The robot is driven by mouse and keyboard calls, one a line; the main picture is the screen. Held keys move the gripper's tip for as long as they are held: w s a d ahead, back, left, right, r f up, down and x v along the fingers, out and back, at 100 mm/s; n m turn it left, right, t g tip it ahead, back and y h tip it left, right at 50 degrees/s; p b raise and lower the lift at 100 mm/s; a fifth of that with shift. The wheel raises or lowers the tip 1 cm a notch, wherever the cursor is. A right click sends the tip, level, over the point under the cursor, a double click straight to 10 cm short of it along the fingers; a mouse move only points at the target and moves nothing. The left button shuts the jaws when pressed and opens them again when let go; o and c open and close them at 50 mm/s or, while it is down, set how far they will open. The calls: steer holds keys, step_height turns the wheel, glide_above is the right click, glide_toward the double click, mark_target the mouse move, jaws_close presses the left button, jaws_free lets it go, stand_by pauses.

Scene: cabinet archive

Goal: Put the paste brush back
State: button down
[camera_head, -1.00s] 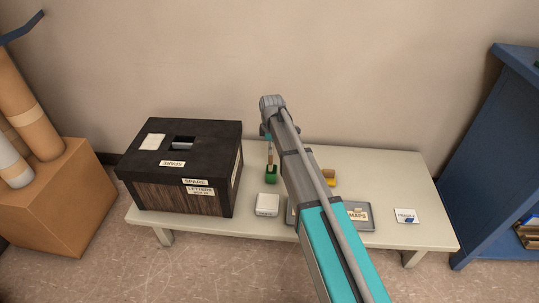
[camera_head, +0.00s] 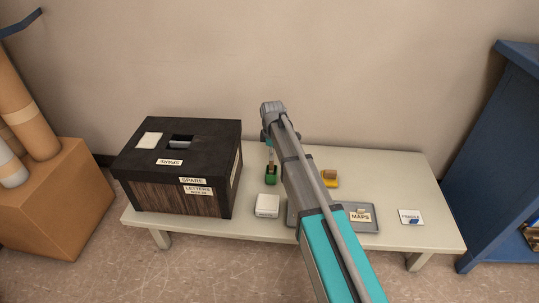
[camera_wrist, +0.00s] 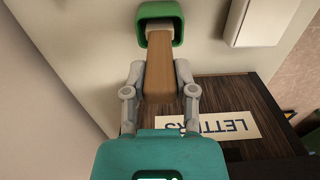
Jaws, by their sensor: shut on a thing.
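The paste brush shows as a flat brown wooden handle (camera_wrist: 160,65) in the wrist view. My gripper (camera_wrist: 160,85) is shut on this handle, one finger on each side. The handle's far end reaches into the dark mouth of a green holder (camera_wrist: 160,12); how deep it sits is hidden. In the head view the green holder (camera_head: 271,175) stands on the table right of the black box, with the brush (camera_head: 270,157) upright over it. My gripper is above it there, mostly hidden by my wrist.
The black box (camera_head: 150,181) with SPARE and LETTERS labels stands close on the left. A small white box (camera_head: 267,205) is in front of the holder. A grey tray (camera_head: 366,223) with a MAPS label, a yellow item (camera_head: 331,182) and a labelled card (camera_head: 410,217) lie to the right.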

steer(key=shift+f, duration=0.2)
steer(key=shift+c, duration=2.1)
jaws_free()
steer(key=shift+r, duration=0.1)
step_height(320, 180, up, 12)
steer(key=p, duration=1.2)
steer(key=shift+r, duration=0.15)
steer(key=shift+d, duration=0.1)
